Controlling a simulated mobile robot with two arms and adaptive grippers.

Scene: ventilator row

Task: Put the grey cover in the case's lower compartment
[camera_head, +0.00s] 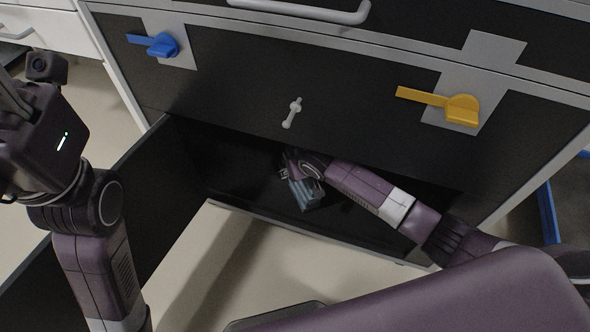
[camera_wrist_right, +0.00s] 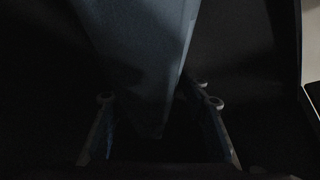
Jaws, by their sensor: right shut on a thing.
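The case (camera_head: 240,95) is a dark cabinet with light edges. Its lower compartment (camera_head: 235,180) is open along the bottom, and a dark door (camera_head: 150,200) stands swung out at the left. My right arm reaches into this opening. A blue-grey piece, which looks like the grey cover (camera_head: 306,196), is at my right gripper inside the dark opening. In the right wrist view the cover (camera_wrist_right: 135,45) fills the upper middle and comes down between the fingers of my right gripper (camera_wrist_right: 160,101), which is shut on it. My left gripper is at the left edge, its fingertips unclear.
Above the opening are a blue lever (camera_head: 160,45), a small pale handle (camera_head: 292,112) and a yellow lever (camera_head: 450,105). A drawer with a grey bar handle (camera_head: 305,10) is above them. The pale floor (camera_head: 240,265) in front is largely free.

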